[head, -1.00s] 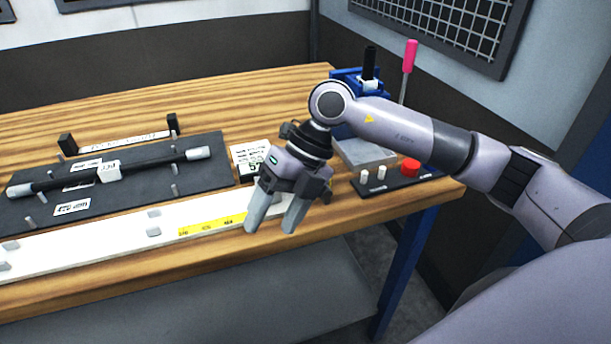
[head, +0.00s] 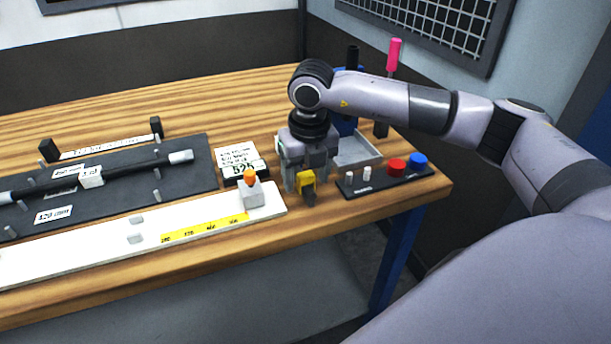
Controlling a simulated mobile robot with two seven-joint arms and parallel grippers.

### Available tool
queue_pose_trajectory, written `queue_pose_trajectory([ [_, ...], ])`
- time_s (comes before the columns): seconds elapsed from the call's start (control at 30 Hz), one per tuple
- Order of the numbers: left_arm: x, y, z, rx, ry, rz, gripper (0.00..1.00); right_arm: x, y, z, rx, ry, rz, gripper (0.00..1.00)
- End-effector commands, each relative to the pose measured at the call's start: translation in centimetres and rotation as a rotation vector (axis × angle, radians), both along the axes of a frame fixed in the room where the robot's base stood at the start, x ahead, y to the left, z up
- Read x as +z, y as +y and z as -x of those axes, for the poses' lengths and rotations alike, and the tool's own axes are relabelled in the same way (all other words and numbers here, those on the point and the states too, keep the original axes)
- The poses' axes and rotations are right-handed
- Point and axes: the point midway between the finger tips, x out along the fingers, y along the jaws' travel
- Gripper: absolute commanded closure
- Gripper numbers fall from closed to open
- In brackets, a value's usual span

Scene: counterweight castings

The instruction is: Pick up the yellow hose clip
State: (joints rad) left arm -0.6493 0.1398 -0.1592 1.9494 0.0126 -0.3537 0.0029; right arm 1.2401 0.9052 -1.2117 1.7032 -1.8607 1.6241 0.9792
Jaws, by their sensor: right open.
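The yellow hose clip (head: 305,182) shows at my right gripper's fingertips, near the table's front edge. It is small, with a dark part below it, and partly hidden by the fingers. My right gripper (head: 301,188) points down over it and is open, with its fingers around or just beside the clip. I cannot tell whether they touch it. My left gripper is not in view.
A display box (head: 238,163) stands behind. A grey tray (head: 358,152) and a button panel (head: 385,180) are close on the right.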

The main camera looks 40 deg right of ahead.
Motion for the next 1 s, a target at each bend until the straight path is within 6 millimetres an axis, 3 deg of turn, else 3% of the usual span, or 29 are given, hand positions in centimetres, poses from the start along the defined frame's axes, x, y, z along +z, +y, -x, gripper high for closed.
queue_pose_trajectory([
  [0.27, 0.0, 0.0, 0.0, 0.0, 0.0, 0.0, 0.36, -0.5, 0.0, -0.1, 0.002, 0.0, -0.001, 0.36],
  [0.37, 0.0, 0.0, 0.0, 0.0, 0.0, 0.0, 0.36, -0.5, 0.0, -0.1, 0.002, 0.0, -0.001, 0.62],
  [0.4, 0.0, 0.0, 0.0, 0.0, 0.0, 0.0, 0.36, -0.5, 0.0, -0.1, 0.002, 0.0, -0.001, 0.75],
  [0.43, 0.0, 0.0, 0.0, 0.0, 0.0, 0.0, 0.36, -0.5, 0.1, -0.1, 0.002, 0.0, -0.001, 0.79],
  [0.8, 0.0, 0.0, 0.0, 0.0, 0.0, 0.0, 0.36, -0.3, 0.1, -0.1, 0.002, -0.001, -0.001, 0.79],
  [1.0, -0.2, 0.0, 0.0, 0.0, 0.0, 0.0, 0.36, 1.5, 0.1, -0.2, 0.002, -0.005, -0.003, 0.79],
])
